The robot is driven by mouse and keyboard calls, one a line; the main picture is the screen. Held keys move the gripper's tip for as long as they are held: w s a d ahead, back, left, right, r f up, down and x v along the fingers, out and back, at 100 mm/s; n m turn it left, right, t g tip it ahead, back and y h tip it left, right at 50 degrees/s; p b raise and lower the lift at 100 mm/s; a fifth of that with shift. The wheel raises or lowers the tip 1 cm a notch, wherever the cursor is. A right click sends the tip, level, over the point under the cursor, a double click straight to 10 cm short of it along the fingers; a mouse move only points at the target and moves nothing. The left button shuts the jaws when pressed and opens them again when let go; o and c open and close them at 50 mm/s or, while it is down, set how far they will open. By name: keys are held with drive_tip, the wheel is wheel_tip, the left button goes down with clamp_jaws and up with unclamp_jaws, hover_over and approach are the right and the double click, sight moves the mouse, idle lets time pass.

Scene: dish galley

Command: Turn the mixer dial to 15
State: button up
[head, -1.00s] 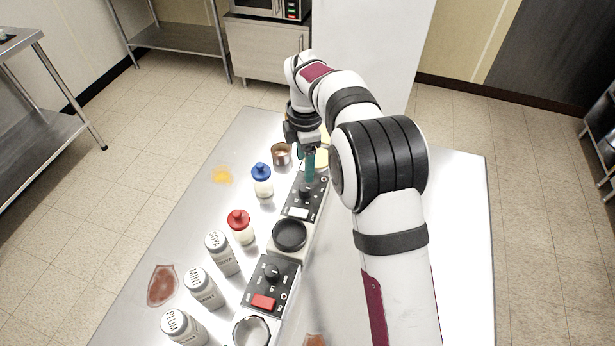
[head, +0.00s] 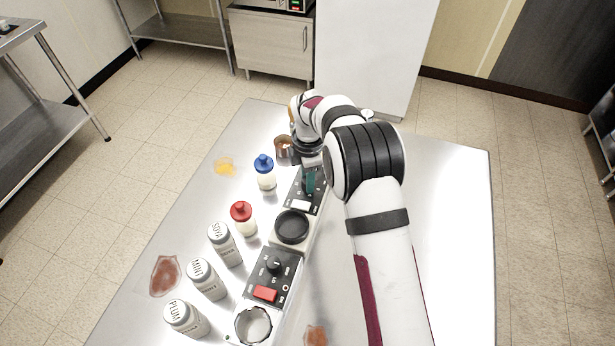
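Two appliance units stand in a row, and I cannot tell from their looks which is the mixer. The far unit has a black control panel (head: 296,193) with a white button (head: 301,204); its dial is hidden behind my gripper. The near unit has a black panel with a dark dial (head: 274,265) and a red switch (head: 265,293). My gripper (head: 311,184) points down with teal fingers right over the far panel, at its dial. Whether it touches or grips the dial is too small to tell. The scale numbers are not readable.
Blue-capped (head: 265,172) and red-capped bottles (head: 242,218) and several labelled grey shakers (head: 224,244) line the left side. A copper-coloured cup (head: 285,148) stands beyond. Black (head: 292,226) and pale round dishes (head: 253,325) sit on the units. The table's right side (head: 450,230) is clear.

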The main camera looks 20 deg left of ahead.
clamp_jaws()
